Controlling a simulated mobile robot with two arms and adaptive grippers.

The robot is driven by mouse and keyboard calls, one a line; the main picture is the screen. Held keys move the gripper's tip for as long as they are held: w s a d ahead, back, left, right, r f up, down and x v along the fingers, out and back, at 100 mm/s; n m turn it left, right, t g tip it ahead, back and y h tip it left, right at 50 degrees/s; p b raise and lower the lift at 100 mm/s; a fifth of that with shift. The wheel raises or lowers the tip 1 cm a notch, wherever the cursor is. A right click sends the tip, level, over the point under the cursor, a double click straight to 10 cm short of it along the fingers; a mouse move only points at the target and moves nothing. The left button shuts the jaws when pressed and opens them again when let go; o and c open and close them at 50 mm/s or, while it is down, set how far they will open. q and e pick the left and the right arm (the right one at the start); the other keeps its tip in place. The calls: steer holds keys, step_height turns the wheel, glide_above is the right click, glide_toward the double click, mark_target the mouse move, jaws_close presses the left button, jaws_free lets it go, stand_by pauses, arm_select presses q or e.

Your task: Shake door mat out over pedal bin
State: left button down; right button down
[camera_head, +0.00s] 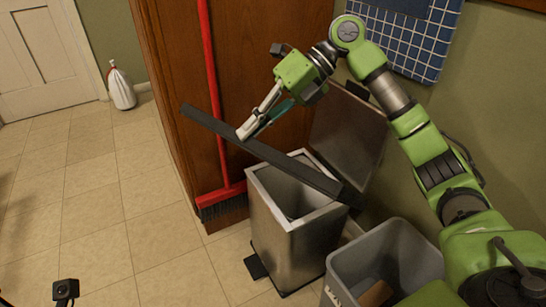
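The door mat (290,163) is a dark grey slab seen nearly edge-on. It slants from upper left down to the lower right. My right gripper (247,130) comes from above and is shut on the mat's upper edge, left of its middle. The mat's lower right part is above the pedal bin (285,245), a silver rectangular bin whose lid (347,133) stands open at the back. The mat hides part of the bin's opening. My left gripper is not in view.
A red broom (212,95) leans on the brown wooden cabinet (170,75) beside the bin. A grey open bin (385,250) with a brown item inside stands at the front right. A white bag (121,90) is far left. Tiled floor on the left is clear.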

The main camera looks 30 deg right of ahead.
steer(key=r, duration=0.4)
steer(key=shift+w+d, duration=0.1)
steer(key=shift+w, duration=0.1)
steer(key=shift+d+f, duration=0.1)
steer(key=shift+f, duration=0.25)
steer(key=f, duration=0.3)
steer(key=shift+s, duration=0.2)
steer(key=shift+w+r, duration=0.15)
steer(key=shift+r, duration=0.1)
